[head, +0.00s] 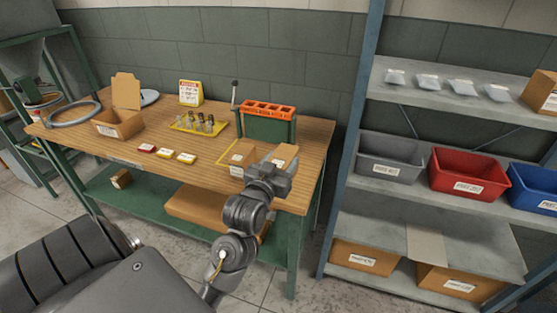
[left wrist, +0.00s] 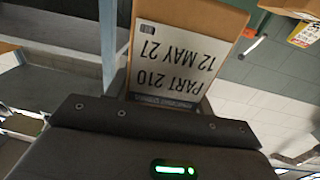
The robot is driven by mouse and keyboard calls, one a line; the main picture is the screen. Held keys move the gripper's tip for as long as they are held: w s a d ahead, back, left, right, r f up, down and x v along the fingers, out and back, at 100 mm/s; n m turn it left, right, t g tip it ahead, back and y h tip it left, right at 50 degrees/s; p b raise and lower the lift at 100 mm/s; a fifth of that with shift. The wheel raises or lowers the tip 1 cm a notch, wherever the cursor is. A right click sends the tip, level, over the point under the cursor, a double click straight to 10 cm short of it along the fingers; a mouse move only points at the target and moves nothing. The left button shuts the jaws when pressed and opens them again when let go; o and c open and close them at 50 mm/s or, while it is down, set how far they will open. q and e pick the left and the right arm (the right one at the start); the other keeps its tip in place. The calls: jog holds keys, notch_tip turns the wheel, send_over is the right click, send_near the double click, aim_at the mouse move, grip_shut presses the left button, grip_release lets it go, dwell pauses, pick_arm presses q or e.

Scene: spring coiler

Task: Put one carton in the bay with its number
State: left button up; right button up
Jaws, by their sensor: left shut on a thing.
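My left gripper (head: 278,168) is shut on a small brown carton (head: 287,153), over the front right part of the workbench. In the left wrist view the held carton (left wrist: 222,25) shows a label reading "PART 210, 12 MAY 27", upside down in the picture. A second carton (head: 243,154) with a white label sits inside a yellow outline on the bench, just left of the gripper. Labelled cartons (head: 366,258) and (head: 460,284) stand on the low shelf of the rack at right; their numbers are too small to read. My right gripper is not in view.
The workbench (head: 220,150) holds an orange-topped rack (head: 268,109), a yellow tray of parts (head: 195,125) and an open box (head: 118,124). The shelving rack holds grey (head: 391,154), red (head: 468,172) and blue (head: 534,186) bins. A shelf (head: 380,221) below them is largely bare.

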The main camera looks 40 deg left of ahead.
pick_arm(q)
jog(key=shift+s+d+r, duration=0.3)
jog(key=shift+s+d, duration=0.1)
jog(key=shift+d, duration=0.05)
jog(key=s+d+f+m+h, duration=0.2)
jog(key=d+m+h, duration=0.1)
jog(key=d, duration=1)
jog(key=shift+s+d+f+t+h, duration=0.2)
jog(key=shift+s+d+t+h, duration=0.1)
jog(key=shift+h, duration=0.5)
